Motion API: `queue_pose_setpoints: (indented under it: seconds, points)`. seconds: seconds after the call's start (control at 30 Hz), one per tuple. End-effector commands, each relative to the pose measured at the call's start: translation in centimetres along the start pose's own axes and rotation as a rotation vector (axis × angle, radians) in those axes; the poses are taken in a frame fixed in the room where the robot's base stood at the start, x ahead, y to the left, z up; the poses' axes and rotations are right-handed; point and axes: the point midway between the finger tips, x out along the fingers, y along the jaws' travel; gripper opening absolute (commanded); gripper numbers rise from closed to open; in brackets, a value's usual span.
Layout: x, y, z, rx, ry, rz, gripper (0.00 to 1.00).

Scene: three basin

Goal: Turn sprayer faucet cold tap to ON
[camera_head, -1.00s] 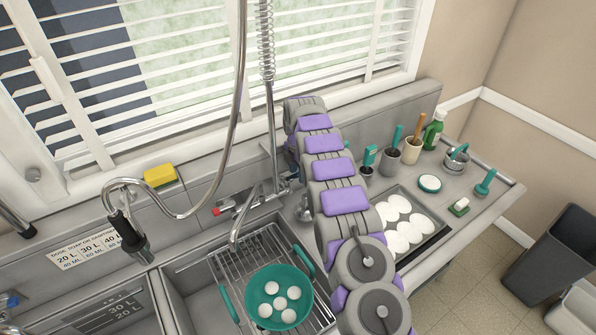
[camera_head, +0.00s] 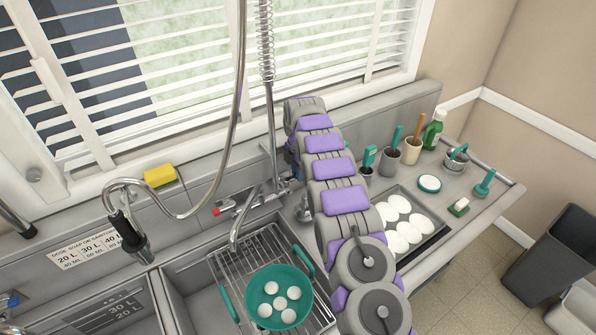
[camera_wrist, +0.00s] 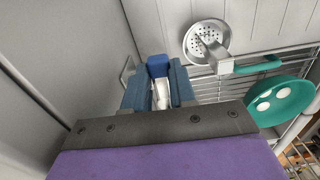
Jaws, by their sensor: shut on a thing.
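The sprayer faucet stands at the back of the sink, with its spring riser (camera_head: 268,130) and looping hose. Its spray head (camera_head: 128,235) hangs over the left basin. The red-tipped hot tap handle (camera_head: 216,211) shows left of the faucet body. In the wrist view, the blue-tipped cold tap handle (camera_wrist: 158,66) sticks out past my gripper (camera_wrist: 158,92), whose two blue fingers are shut on its metal lever. In the head view, my arm hides the cold tap and most of the gripper.
A teal colander (camera_head: 278,297) with several white round things sits on the wire rack in the basin. A metal spout (camera_head: 235,235) hangs over the basin. A yellow sponge (camera_head: 160,175) lies on the back ledge. Plates, cups of brushes and a green bottle (camera_head: 433,130) stand at right.

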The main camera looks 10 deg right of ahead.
Motion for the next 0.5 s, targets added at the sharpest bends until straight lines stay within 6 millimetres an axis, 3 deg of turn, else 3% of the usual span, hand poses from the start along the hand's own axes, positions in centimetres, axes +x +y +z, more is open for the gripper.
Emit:
queue_pose_setpoints:
  seconds: [0.5]
  points:
    - [-0.3,-1.8,-0.3,0.386,0.000,0.001,0.00]
